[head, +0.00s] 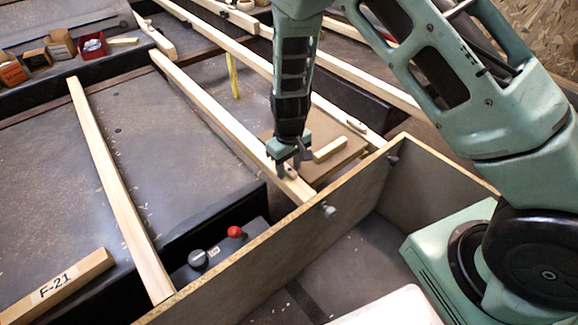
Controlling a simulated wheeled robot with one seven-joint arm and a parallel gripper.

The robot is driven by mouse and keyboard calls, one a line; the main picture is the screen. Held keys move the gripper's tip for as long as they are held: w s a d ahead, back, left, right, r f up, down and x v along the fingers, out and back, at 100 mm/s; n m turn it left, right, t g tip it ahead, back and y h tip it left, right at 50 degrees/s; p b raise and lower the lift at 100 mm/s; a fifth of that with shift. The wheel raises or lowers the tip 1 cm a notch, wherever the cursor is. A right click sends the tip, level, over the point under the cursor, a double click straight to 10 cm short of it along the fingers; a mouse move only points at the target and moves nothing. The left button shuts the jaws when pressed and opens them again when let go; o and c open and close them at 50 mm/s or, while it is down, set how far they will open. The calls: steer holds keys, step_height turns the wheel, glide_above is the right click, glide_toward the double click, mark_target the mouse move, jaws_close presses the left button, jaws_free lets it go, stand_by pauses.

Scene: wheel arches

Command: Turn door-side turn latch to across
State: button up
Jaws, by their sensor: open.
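My gripper (292,167) points down, with its two dark fingers apart, over the near end of a long pale batten (220,122). A small wooden piece with a dark spot, which looks like a turn latch (290,174), sits on that batten at the fingertips. The fingers partly cover it, so I cannot tell its exact angle or whether they touch it. Which latch is the door-side one is not marked. A similar small piece (356,125) sits on the batten to the right.
A plywood wall (250,262) with grey knobs (328,210) stands close in front of the gripper. A red button (235,232) and a grey dial (198,258) are at lower left. A block marked F-21 (55,288) lies further left. Small boxes (60,44) stand at upper left.

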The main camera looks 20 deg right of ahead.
jaws_close()
steer(key=shift+r+p, duration=0.1)
steer(key=shift+p, duration=0.3)
steer(key=m+p, duration=0.4)
steer(key=shift+r, duration=0.2)
steer(key=m+p, duration=0.3)
steer(key=m, duration=0.1)
steer(key=shift+d+m+p, duration=0.1)
steer(key=shift+m+p, duration=0.2)
steer(key=shift+p, duration=0.05)
steer(key=m+p, duration=0.3)
steer(key=m, duration=0.2)
steer(key=shift+f+p, duration=0.1)
steer(key=shift+p, duration=0.2)
steer(key=shift+s+f+m+p, duration=0.15)
steer(key=shift+m+p, duration=0.85)
steer(key=shift+m, duration=1.2)
